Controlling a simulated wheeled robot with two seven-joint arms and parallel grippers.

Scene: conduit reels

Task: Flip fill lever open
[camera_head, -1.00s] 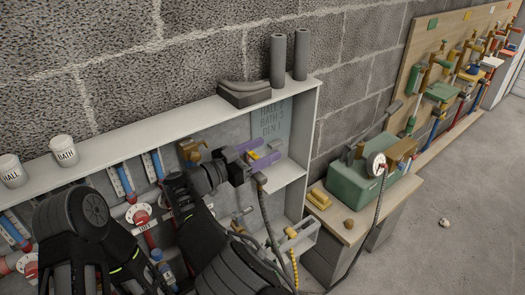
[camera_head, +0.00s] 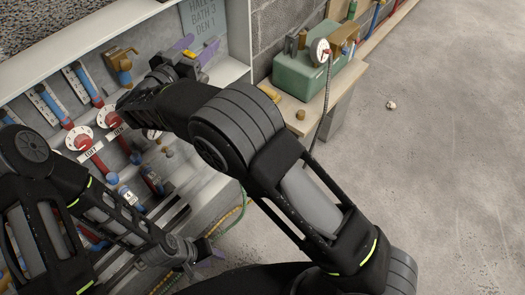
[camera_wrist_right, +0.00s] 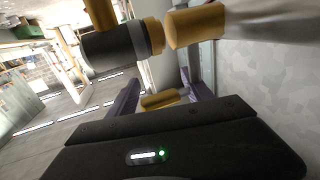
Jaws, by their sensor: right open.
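My right gripper (camera_head: 196,46) is at the cabinet's upper right, under the label board. Its purple fingers are apart. In the wrist view, a short yellow bar (camera_wrist_right: 163,100) lies between the two purple fingers, with a gap on either side; it may be the fill lever, but I cannot tell. A dark cylinder (camera_wrist_right: 112,46) with a brass collar and a brass cylinder (camera_wrist_right: 195,27) are just beyond. A brass valve (camera_head: 121,58) with a blue stem is left of the right gripper. My left gripper (camera_head: 209,251) is low, by the cabinet's lower edge; its jaw opening is unclear.
Red round dials (camera_head: 108,117) and red-blue pipes (camera_head: 86,87) fill the cabinet's left. A green box (camera_head: 305,75) with a gauge (camera_head: 320,51) stands on a bench (camera_head: 300,118) at right. Hoses hang by the cabinet's lower right.

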